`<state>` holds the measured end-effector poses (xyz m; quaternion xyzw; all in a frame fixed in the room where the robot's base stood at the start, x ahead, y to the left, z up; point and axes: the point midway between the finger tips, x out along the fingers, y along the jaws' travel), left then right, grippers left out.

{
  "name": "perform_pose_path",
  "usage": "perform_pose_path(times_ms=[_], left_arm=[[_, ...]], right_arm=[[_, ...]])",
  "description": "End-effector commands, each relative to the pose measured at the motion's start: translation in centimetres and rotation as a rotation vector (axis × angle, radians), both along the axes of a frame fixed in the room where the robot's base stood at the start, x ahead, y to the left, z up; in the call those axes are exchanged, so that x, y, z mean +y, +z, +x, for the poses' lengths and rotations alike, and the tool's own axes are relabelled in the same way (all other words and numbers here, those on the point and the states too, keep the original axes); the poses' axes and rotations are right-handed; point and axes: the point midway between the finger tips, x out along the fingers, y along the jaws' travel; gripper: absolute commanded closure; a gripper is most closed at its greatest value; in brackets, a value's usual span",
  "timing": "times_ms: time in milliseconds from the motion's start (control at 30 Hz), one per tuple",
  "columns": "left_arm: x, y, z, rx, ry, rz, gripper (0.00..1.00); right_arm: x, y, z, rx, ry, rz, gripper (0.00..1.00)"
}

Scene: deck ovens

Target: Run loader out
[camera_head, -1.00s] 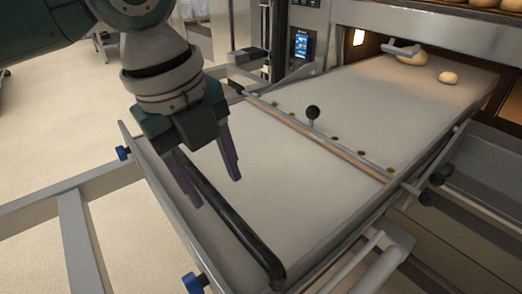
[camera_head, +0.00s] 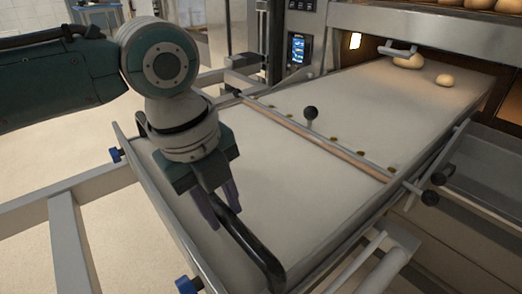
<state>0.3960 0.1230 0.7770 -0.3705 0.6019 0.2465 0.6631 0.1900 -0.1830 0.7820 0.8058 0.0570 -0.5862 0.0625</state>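The loader (camera_head: 285,195) is a long flat board with a pale belt, set at an angle with its far end inside the lit oven mouth. A black bar handle (camera_head: 262,255) runs along its near end. My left gripper (camera_head: 224,218) is at this handle, with its two purple fingers on either side of the bar. A gap seems to show between the fingers; I cannot tell if they touch the bar. A cross bar with a black knob (camera_head: 311,113) spans the middle of the loader. My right gripper is out of view.
A metal frame (camera_head: 70,200) with blue knobs stands at the left. A control panel (camera_head: 298,48) is beside the oven. Pale floor is open at left.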

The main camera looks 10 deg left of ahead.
Motion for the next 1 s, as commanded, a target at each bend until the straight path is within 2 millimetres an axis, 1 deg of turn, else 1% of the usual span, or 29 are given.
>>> perform_pose_path(times_ms=[33,200,267,1000], left_arm=[[0.0,0.0,0.0,0.0,0.0,0.0,0.75],[0.02,0.01,0.0,0.0,0.0,0.0,0.94],[0.02,0.01,0.0,0.0,0.0,0.0,1.0],[0.02,0.02,0.0,0.0,0.0,0.0,1.0]], right_arm=[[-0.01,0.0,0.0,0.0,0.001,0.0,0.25],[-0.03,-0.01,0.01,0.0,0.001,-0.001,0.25],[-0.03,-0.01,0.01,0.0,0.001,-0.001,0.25],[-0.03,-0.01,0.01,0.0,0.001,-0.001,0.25]])
